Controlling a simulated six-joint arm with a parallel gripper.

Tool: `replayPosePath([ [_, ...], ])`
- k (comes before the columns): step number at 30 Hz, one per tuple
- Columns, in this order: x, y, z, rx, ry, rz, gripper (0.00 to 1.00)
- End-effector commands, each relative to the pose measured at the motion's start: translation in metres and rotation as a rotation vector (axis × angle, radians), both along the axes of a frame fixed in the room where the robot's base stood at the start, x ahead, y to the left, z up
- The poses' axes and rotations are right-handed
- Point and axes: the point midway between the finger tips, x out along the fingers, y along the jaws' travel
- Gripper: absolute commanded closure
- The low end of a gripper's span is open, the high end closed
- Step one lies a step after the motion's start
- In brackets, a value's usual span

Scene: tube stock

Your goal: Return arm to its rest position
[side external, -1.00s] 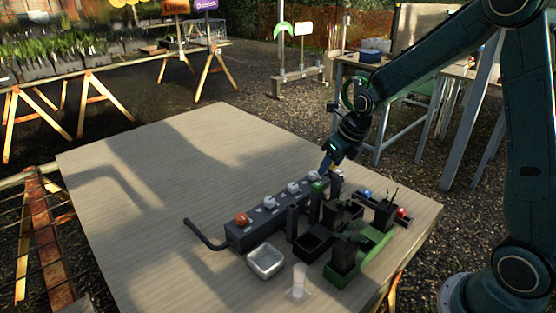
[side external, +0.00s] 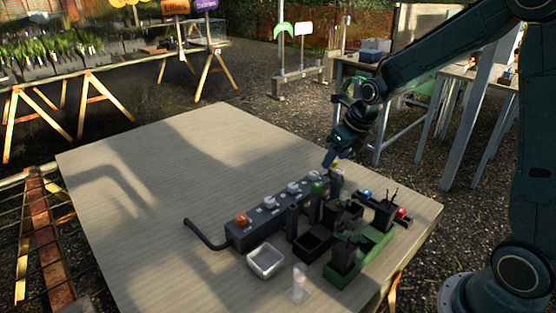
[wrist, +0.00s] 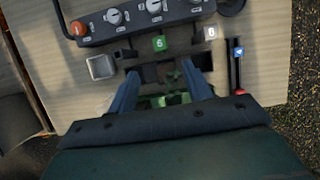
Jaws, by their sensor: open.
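My gripper (side external: 331,160) is above the right end of the dark control box (side external: 268,213) on the wooden table (side external: 160,190). In the wrist view my gripper (wrist: 160,97) shows two blue fingers spread apart, with nothing between them. Below the fingers lie dark trays and a green base (wrist: 165,101). The exact gap between the fingertips and these things cannot be told.
The box carries an orange knob (side external: 242,219) and several pale knobs. A small metal tray (side external: 266,261), a clear tube (side external: 299,284), dark bins (side external: 313,241) and a green holder (side external: 372,248) stand nearby. The table's left half is clear.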

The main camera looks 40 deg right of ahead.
Motion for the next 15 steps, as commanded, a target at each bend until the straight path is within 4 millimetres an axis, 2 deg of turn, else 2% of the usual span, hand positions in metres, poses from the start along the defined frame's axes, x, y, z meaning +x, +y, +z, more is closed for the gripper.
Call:
replayPosePath([
  [8, -0.008, 0.006, 0.012, -0.053, -0.005, 0.123, 0.50],
  [15, -0.028, 0.020, 0.038, -0.180, -0.014, 0.413, 0.50],
])
